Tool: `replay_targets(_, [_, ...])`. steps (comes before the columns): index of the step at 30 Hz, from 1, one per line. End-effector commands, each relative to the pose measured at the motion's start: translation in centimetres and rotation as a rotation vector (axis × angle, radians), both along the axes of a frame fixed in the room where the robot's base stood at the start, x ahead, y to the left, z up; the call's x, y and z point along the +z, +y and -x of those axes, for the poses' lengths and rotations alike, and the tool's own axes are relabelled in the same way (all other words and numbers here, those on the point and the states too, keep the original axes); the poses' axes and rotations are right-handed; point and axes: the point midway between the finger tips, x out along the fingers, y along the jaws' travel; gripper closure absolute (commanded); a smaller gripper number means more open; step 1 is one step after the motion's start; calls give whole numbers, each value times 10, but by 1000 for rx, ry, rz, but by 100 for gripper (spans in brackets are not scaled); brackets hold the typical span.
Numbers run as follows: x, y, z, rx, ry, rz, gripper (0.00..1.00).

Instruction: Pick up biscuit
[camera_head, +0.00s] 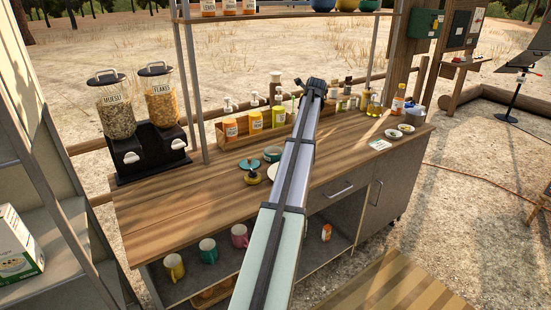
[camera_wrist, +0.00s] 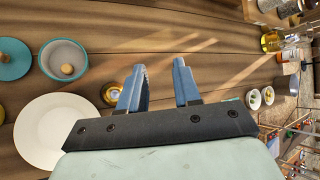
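A small round tan piece, seemingly the biscuit (camera_wrist: 67,69), lies inside a round teal pot (camera_wrist: 84,58) at the upper left of the wrist view. The pot also shows in the head view (camera_head: 272,155) on the wooden counter; its inside is too small to make out there. My gripper (camera_wrist: 159,78) is open, its two blue fingers apart with only bare counter seen between them. It is to the right of the pot in the wrist view and is not touching it. In the head view my arm reaches across the counter, and its end hides the fingers.
A teal lid with a wooden knob (camera_wrist: 8,57) lies left of the pot. A white plate (camera_wrist: 48,130) lies near it, with a small gold round item (camera_wrist: 111,93) beside my left finger. Pump bottles (camera_head: 256,120) and small bowls (camera_head: 393,134) line the counter (camera_head: 170,208).

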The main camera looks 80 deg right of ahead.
Motion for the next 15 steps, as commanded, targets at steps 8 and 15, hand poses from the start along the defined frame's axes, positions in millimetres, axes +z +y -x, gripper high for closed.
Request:
replay_targets(8, [-47, 17, -89, -91, 24, -476, 67])
replay_targets(15, [-56, 41, -127, -206, 86, -715, 67])
